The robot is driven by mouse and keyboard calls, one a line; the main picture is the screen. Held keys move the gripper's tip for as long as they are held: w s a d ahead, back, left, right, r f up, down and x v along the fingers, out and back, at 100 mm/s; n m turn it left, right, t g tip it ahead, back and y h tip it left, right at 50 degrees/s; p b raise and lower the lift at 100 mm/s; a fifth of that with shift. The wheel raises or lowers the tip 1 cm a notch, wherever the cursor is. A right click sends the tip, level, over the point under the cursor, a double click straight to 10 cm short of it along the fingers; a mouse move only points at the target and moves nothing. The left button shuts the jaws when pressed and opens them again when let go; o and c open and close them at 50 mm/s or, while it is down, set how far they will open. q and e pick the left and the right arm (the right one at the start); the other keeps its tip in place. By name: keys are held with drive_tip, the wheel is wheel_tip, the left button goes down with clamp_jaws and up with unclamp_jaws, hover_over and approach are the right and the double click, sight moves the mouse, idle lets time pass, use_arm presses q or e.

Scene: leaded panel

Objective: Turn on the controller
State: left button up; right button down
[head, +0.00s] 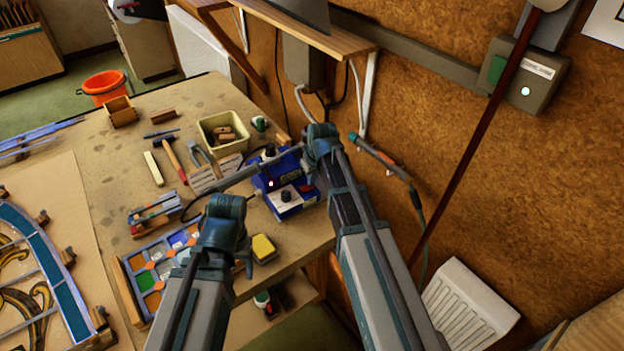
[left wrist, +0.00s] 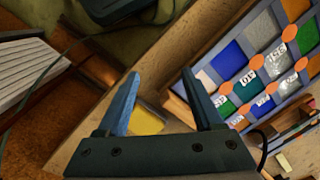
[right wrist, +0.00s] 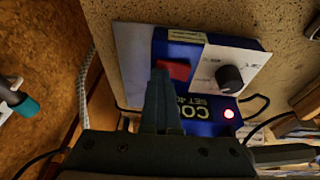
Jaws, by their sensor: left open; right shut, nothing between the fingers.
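The controller (head: 290,203) is a blue box with a pale panel and a black knob, near the bench's right edge. In the right wrist view the controller (right wrist: 245,92) shows a red switch (right wrist: 178,70), a knob (right wrist: 230,78) and a glowing red light (right wrist: 228,113). My right gripper (right wrist: 158,80) is shut and empty, its tips right beside the red switch and partly over the box. I cannot tell whether they touch it. My left gripper (left wrist: 161,80) is open and empty above a yellow sponge (left wrist: 147,119); its fingers are not clear in the head view.
A rack of coloured glass pieces (head: 158,268) lies left of the sponge. Pliers (head: 200,152), a hammer (head: 172,158) and a cream bin (head: 222,127) stand farther back. A cork wall (head: 530,190) bounds the right side, with a soldering iron (head: 380,157) near it.

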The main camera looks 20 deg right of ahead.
use_arm(q)
drive_tip(key=shift+r, duration=0.2)
use_arm(e)
drive_tip(key=shift+s+a+r, duration=0.15)
drive_tip(key=shift+a, duration=0.2)
drive_tip(key=shift+s+a+r, duration=0.1)
drive_tip(key=shift+a, duration=0.25)
use_arm(q)
drive_tip(key=shift+r+p, duration=0.15)
drive_tip(key=shift+p, duration=0.2)
use_arm(e)
drive_tip(key=shift+r, duration=0.15)
use_arm(q)
drive_tip(key=shift+r+p, duration=0.5)
use_arm(e)
drive_tip(key=shift+r, duration=0.5)
use_arm(q)
wheel_tip(320, 180, up, 12)
drive_tip(key=p, duration=1.2)
drive_tip(key=shift+d, duration=0.4)
use_arm(e)
drive_tip(key=s+d+r, duration=0.2)
drive_tip(key=d+r, duration=0.1)
drive_tip(key=r, duration=0.9)
